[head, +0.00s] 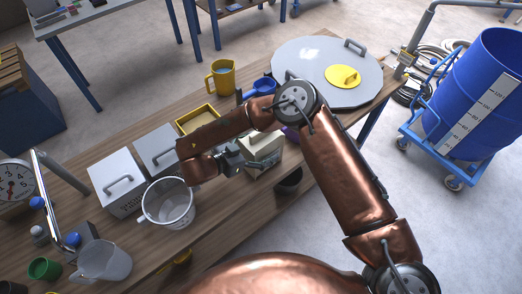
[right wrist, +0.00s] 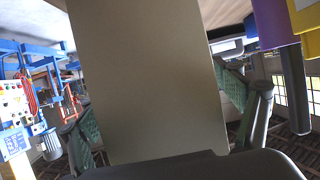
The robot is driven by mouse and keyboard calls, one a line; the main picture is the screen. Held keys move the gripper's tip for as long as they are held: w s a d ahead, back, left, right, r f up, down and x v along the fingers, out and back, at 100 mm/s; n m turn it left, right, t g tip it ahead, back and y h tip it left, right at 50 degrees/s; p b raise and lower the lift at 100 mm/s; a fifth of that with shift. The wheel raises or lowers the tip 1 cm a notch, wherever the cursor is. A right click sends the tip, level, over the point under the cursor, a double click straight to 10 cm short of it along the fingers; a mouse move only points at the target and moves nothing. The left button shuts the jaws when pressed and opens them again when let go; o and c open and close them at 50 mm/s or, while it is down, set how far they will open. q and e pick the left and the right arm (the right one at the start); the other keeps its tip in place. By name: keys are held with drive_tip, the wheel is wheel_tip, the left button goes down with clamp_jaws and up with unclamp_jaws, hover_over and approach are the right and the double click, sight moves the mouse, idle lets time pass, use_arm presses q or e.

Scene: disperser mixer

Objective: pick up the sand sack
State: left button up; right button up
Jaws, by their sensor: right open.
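The sand sack (head: 264,152) is a pale beige, block-shaped bag standing on the wooden bench, partly hidden behind my right arm in the head view. My right gripper (head: 233,160) is beside its left side. In the right wrist view the sack's plain beige face (right wrist: 145,80) fills the middle, with the green-padded fingers of my right gripper (right wrist: 160,112) on either side of it. The fingers are open; contact with the sack cannot be made out. My left gripper is not in view.
A clear bucket (head: 168,203) and grey lidded boxes (head: 118,183) stand left of the gripper. A yellow tray (head: 197,119), yellow jug (head: 221,77) and blue scoop (head: 262,88) are behind. A large round lid (head: 310,60) lies at the bench's far end.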

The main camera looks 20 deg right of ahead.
drive_tip(key=shift+c, duration=0.7)
drive_tip(key=c, duration=1.4)
drive_tip(key=shift+r, duration=0.15)
drive_tip(key=shift+c, duration=0.6)
